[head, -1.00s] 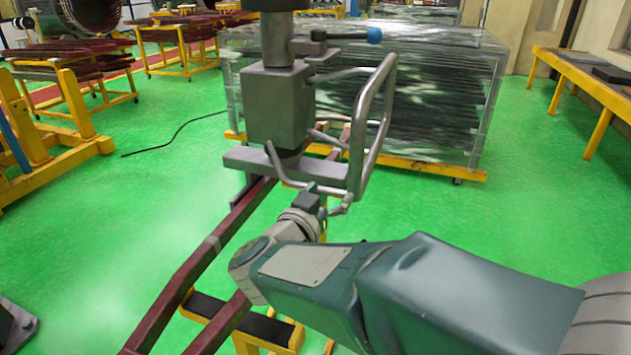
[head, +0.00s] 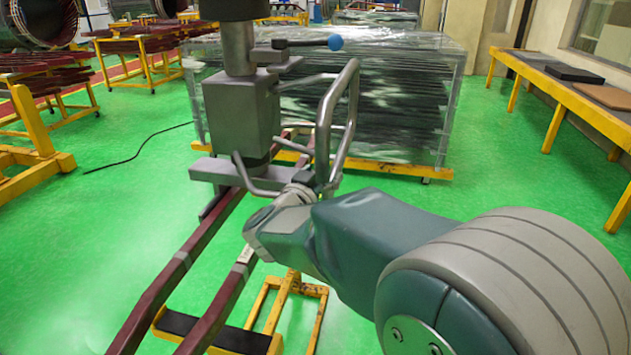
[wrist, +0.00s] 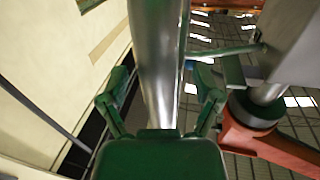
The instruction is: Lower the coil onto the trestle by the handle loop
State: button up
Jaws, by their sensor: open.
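The coil (head: 148,302) is a pair of long dark red bars hanging under a grey lifting block, sloping toward the lower left. The yellow trestle (head: 283,300) with black pads (head: 240,340) stands beneath it; contact between them cannot be told. The handle loop (head: 352,118) is a bent grey tube at the right of the block. My gripper (head: 316,182) is at the loop's lower end, its fingers mostly hidden there. In the wrist view my gripper (wrist: 160,78) is open, with one green finger on each side of the tube (wrist: 157,45). Touching is unclear.
A film-wrapped stack (head: 400,95) on a yellow pallet stands behind. A yellow bench (head: 565,90) runs along the right wall. Yellow racks with red coils (head: 150,50) stand at the left. A black cable (head: 140,155) lies on the open green floor.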

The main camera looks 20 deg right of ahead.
jog(key=shift+c, duration=0.6)
grip_shut()
